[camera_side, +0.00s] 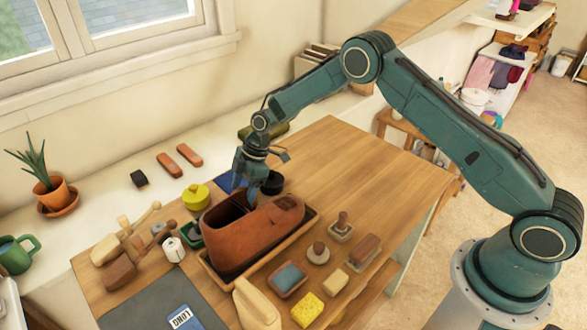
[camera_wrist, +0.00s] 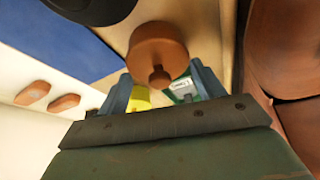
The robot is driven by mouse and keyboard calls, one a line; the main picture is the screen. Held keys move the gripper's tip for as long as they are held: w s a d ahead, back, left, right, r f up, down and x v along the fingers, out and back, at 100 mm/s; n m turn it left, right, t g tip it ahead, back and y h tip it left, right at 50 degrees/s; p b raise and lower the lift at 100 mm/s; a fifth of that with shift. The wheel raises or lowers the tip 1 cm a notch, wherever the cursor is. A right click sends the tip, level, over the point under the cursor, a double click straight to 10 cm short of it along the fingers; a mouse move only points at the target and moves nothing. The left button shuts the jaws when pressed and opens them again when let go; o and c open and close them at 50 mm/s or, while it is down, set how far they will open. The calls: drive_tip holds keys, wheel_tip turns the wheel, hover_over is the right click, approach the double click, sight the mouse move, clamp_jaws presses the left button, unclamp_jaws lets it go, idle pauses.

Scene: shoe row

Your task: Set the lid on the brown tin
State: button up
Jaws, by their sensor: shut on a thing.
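My gripper (camera_side: 246,180) is low over the table, behind the brown boot (camera_side: 250,232). In the wrist view its two fingers (camera_wrist: 160,80) are shut on a round brown lid (camera_wrist: 157,42), with the knob facing the camera. In the side view the lid is hidden by the gripper and boot. I cannot make out a separate brown tin; it may be hidden beneath the lid. A dark round tin (camera_side: 271,183) stands just right of the gripper, and a dark round shape also shows at the wrist view's top edge (camera_wrist: 88,8).
The boot stands close in front, in a wooden tray (camera_side: 222,288). A yellow lidded tin (camera_side: 196,198) and a green tin (camera_side: 191,236) are to the left. A blue mat (camera_side: 226,181) lies behind. Brushes (camera_side: 121,270) lie at left. The table's back right (camera_side: 350,160) is clear.

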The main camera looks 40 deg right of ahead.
drive_tip(key=o, duration=1)
drive_tip(key=shift+v, duration=6.9)
drive_tip(key=shift+d, duration=0.1)
